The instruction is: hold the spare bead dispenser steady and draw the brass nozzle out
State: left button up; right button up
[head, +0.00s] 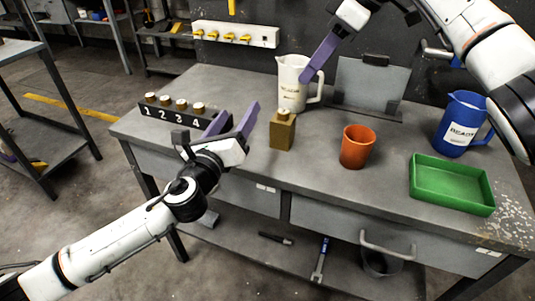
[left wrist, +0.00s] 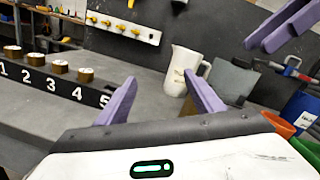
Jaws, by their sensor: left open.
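The spare bead dispenser appears to be the brown-gold block (head: 282,133) standing upright on the grey bench. A smaller brass nozzle (head: 284,114) sits on its top. In the left wrist view the block (left wrist: 187,106) is mostly hidden behind a finger. My left gripper (head: 232,118) is open and empty, its purple fingers to the left of the block and apart from it. My right gripper (head: 304,78) hangs above and behind the block, its purple fingertip by the white jug. It also shows in the left wrist view (left wrist: 258,45); its finger gap is unclear.
A numbered black rack (head: 172,117) with several brass-coloured pieces is at left. The white jug (head: 291,88) and a grey plate (head: 370,85) stand behind. An orange cup (head: 357,147), green tray (head: 450,187) and blue jug (head: 459,125) are at right. Bare bench lies between block and cup.

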aim_at(279, 135)
pick_arm(q)
jog(key=s+d+f+m, duration=0.1)
jog(key=s+d+m, duration=0.1)
jog(key=s+d+f+m+h, duration=0.1)
jog(key=s+d+f+m, duration=0.1)
jog(key=d, duration=0.1)
jog(key=s+d+f+m+g, duration=0.1)
jog(key=s+d+f+m, duration=0.1)
jog(key=shift+s+d+f+h, duration=0.15)
jog(key=shift+d+h, duration=0.05)
jog(key=shift+h, duration=0.2)
jog(key=shift+d, duration=0.2)
jog(key=x, duration=1)
jog(key=shift+a+f, duration=0.1)
